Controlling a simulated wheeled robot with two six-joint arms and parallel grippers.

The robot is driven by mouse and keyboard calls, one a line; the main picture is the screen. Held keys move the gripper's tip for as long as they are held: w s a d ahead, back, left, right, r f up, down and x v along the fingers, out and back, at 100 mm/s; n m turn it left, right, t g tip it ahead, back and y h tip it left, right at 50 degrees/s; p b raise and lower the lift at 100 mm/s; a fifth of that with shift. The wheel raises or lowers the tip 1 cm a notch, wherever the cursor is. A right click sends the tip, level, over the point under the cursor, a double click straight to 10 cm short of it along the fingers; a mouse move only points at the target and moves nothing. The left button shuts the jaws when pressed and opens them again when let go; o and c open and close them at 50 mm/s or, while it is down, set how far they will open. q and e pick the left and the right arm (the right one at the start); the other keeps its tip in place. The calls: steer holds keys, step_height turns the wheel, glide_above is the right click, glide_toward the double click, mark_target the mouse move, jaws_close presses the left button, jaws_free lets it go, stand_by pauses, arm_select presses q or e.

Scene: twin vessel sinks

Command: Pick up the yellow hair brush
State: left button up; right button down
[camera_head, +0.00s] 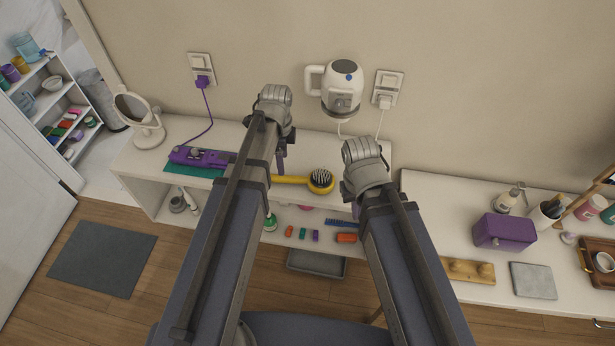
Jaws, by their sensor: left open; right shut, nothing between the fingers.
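The yellow hair brush (290,179) lies on the white shelf top, its round dark-bristled head to the right and its handle pointing left. The handle's left end is hidden behind my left arm. My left gripper (282,156) points down near the handle, open and empty, and appears apart from the brush; its fingers are small and partly covered by my arm. My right gripper (348,190) is to the right of the brush head, shut and empty, its fingers mostly hidden by my own wrist.
A purple hair straightener (201,157) on a green mat and a round mirror (140,118) are left. Small coloured items sit on the lower shelf. A purple box (504,232) stands on the right counter (447,219).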

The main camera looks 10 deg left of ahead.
mark_target(286, 176)
arm_select(q)
steer(key=shift+d+f+b, duration=0.2)
steer(key=shift+f+b, duration=1.8)
steer(key=shift+b, duration=0.05)
steer(key=shift+d+f+b, duration=0.15)
steer(key=shift+f+b, duration=1.85)
steer(key=shift+r, duration=0.1)
steer(key=shift+c, duration=0.3)
jaws_close()
